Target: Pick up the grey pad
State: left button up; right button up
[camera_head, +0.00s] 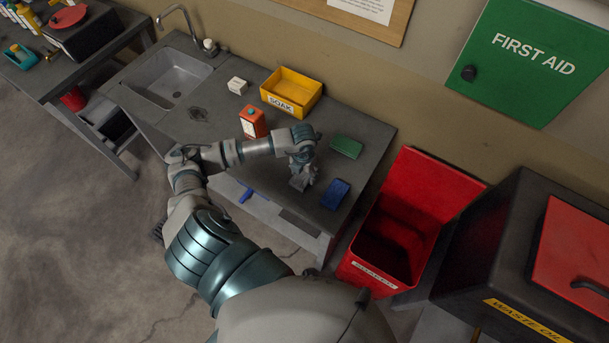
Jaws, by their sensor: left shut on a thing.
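The grey pad (298,183) is at the tips of my left gripper (302,174), over the front right part of the grey bench (228,128). My left gripper is shut on the pad and hides part of it. I cannot tell whether the pad is touching the bench top. A blue pad (335,194) lies just to the right of the gripper, near the bench's front edge. A green pad (346,146) lies behind and to the right. My right gripper is not in view.
A yellow SOAK tray (291,92), an orange can (253,122) and a white block (237,86) stand behind on the bench. A sink (170,77) is at the left. An open red bin (397,226) and a black waste oil container (510,240) stand right of the bench.

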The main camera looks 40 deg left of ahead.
aim_at(305, 175)
pick_arm(q)
jog(key=shift+s+a+f, duration=0.1)
jog(key=shift+s+a, duration=0.05)
jog(key=shift+r, duration=0.2)
jog(key=r, duration=0.2)
jog(key=r+b, duration=0.1)
jog(key=shift+w+d, duration=0.2)
jog(key=shift+d, duration=0.1)
jog(key=s+d, duration=0.1)
jog(key=s, duration=0.4)
jog(key=s+d+r, duration=0.1)
jog(key=s, duration=0.4)
jog(key=s+d, duration=0.1)
jog(key=s, duration=0.4)
jog(key=shift+s+d+r+p, duration=0.3)
jog(key=shift+s+p, duration=0.1)
jog(key=o, duration=0.4)
jog(key=c, duration=0.4)
jog(key=shift+w+a, duration=0.1)
jog(key=shift+a, duration=0.05)
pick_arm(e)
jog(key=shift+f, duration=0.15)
